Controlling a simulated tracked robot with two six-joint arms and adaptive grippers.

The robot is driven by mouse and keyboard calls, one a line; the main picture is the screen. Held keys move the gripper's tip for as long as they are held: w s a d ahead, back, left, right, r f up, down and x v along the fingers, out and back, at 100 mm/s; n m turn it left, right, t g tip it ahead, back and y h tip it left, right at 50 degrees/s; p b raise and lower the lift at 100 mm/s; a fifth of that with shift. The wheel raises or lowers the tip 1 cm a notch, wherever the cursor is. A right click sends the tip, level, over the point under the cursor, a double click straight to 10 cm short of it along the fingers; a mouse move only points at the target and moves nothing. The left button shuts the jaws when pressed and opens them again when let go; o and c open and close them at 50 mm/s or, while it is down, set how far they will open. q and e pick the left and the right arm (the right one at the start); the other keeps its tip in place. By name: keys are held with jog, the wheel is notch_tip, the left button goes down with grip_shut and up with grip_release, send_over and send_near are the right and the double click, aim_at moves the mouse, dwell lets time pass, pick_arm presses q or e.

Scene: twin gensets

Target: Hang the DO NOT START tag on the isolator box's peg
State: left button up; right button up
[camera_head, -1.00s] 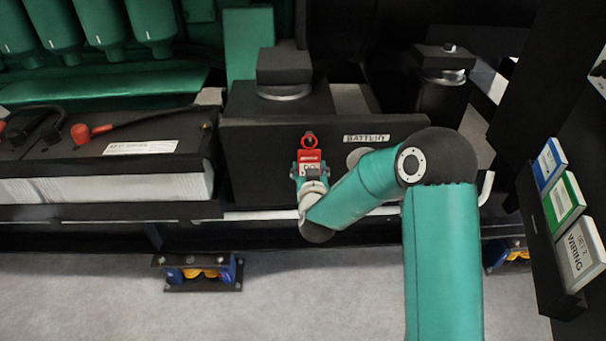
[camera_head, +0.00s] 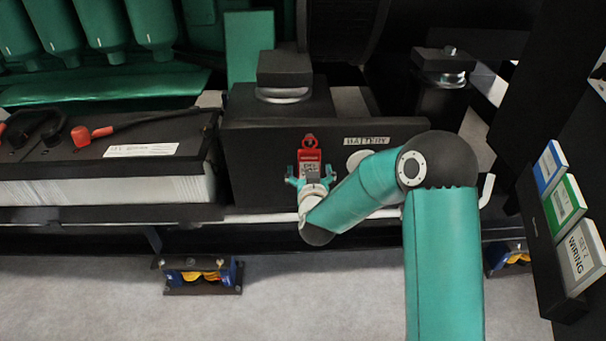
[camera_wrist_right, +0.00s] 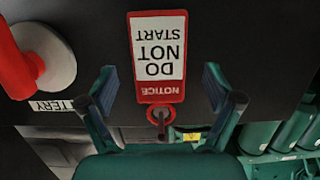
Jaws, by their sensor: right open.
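The red and white DO NOT START tag (camera_head: 309,160) is upright against the front of the black isolator box (camera_head: 258,165), left of its BATTERY label. It is upside down in the right wrist view (camera_wrist_right: 159,55), where its red ring (camera_wrist_right: 160,116) is around or right at the short peg (camera_wrist_right: 162,131); exact seating is hard to tell. My right gripper (camera_head: 311,178) is open, also in the wrist view (camera_wrist_right: 160,88), with one finger on each side of the tag and visible gaps between. My left gripper is not in view.
A round pale disc (camera_head: 358,158) with a red handle (camera_wrist_right: 14,65) is beside the tag. A battery (camera_head: 110,165) with red-capped cables is at left. Label plates (camera_head: 565,205) stand at right.

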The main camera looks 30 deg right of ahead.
jog(key=v, duration=1.2)
